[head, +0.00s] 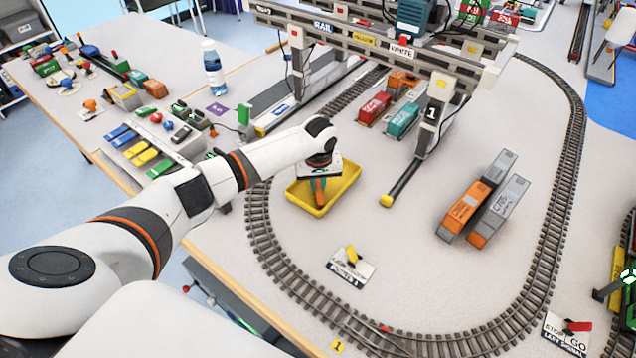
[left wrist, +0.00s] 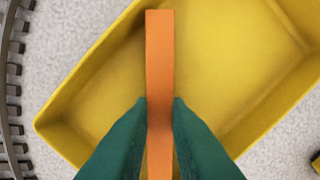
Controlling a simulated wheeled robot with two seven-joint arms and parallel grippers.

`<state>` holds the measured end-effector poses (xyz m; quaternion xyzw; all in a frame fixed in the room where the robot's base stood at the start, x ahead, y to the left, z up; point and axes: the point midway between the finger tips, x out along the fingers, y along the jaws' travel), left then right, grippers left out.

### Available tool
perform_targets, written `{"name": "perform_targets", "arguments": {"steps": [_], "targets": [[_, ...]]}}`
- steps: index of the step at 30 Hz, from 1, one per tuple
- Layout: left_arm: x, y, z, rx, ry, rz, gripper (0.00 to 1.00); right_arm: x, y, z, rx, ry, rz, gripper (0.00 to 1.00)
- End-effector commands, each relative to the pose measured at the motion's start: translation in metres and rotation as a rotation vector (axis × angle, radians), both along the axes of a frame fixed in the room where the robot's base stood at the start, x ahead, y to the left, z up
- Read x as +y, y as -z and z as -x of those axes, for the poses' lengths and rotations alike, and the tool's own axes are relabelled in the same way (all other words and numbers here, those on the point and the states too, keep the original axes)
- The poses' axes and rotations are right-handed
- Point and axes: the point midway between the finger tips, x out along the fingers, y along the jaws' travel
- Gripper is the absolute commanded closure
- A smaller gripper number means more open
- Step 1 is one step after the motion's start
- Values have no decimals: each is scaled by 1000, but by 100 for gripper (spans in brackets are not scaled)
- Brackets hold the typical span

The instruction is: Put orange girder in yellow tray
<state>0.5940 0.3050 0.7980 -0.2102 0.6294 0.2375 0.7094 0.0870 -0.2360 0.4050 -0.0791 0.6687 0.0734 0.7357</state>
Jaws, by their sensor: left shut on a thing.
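The orange girder (left wrist: 159,60) is a narrow orange bar between the two green fingers of my left gripper (left wrist: 160,112) in the left wrist view. The fingers are shut on it. The yellow tray (left wrist: 225,60) lies beneath it, and the girder is over the tray's inside. In the head view the left gripper (head: 318,186) points down over the yellow tray (head: 345,190), with a bit of the orange girder (head: 320,199) showing below the fingers. I cannot tell whether the girder touches the tray floor. My right gripper is not in view.
A grey track loop (head: 262,240) runs around the tray. A gantry crane (head: 432,122) stands behind it to the right. Grey and orange wagons (head: 468,205) stand at the right. A lever plate (head: 350,268) lies in front.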

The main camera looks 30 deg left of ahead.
Motion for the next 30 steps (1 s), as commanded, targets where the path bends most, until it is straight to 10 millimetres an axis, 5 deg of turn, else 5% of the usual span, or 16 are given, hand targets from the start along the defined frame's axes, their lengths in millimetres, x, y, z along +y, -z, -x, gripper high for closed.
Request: {"name": "perform_targets", "arguments": {"steps": [8,9,13,23,30], "targets": [[0,3,0,1,-1,1,100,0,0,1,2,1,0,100],[0,3,0,1,-1,1,83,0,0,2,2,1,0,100],[0,3,0,1,0,1,63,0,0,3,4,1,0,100],[0,-1,0,-1,0,-1,63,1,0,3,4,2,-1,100],[-3,-38,2,-4,0,2,63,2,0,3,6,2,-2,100]]}}
